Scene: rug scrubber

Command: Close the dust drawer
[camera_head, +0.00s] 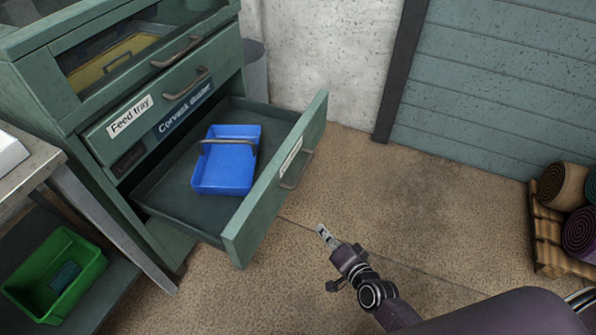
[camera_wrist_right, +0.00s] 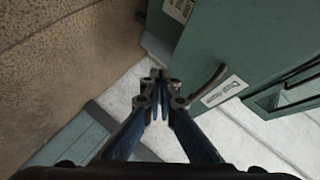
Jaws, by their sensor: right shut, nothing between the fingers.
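The dust drawer (camera_head: 262,205) is the lowest drawer of the green cabinet and is pulled well out. A blue tray (camera_head: 222,176) with a grey handle lies inside it. A grey bar handle (camera_head: 297,170) and a white label are on the drawer's front. My right gripper (camera_head: 322,232) is shut and empty, in front of the drawer front and apart from it, lower right of the handle. In the right wrist view my shut fingertips (camera_wrist_right: 158,74) show left of a handle (camera_wrist_right: 207,87) on a green front. My left gripper is not in view.
The "Feed tray" drawer (camera_head: 155,109) above is closed. A workbench (camera_head: 40,158) with a green bin (camera_head: 55,275) below stands at left. A wooden crate (camera_head: 546,232) with rolled rugs is at far right. The brown floor (camera_head: 410,195) between is clear.

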